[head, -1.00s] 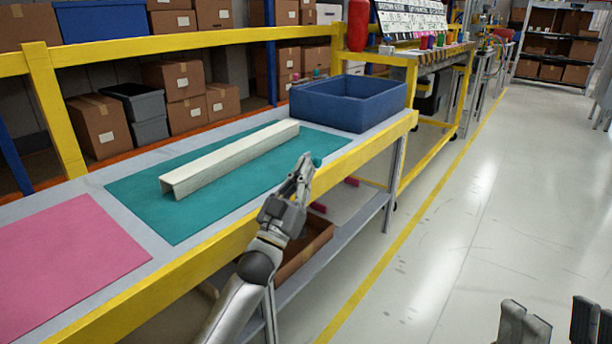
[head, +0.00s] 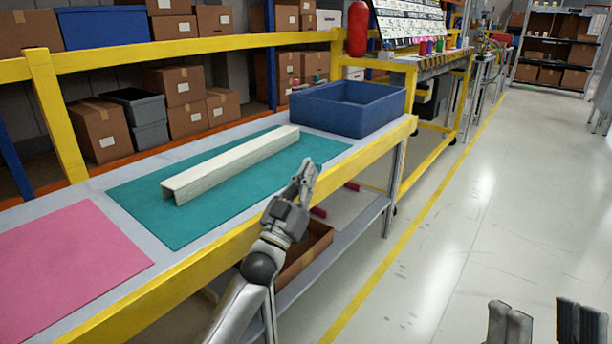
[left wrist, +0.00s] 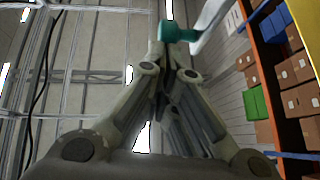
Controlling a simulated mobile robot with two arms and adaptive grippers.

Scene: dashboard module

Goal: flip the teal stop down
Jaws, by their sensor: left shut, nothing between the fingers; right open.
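My left gripper (head: 307,165) is shut and empty, its fingertips up by the front edge of the teal mat (head: 150,212), near the right end of the pale channel (head: 230,165). The teal stop (left wrist: 178,33) shows in the left wrist view just beyond my left fingertips (left wrist: 166,58); I cannot tell whether they touch. A pale bar (left wrist: 211,14) runs beside it there. In the head view I cannot pick out the stop; the fingertips may hide it. My right gripper (head: 545,322) is open and empty at the bottom right, over the floor.
A blue bin (head: 345,110) stands at the bench's right end. A pink mat (head: 65,265) lies at the left. The yellow bench rail (head: 195,265) runs along the front, close to my left arm. A brown box (head: 305,250) sits on the lower shelf. The floor at right is clear.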

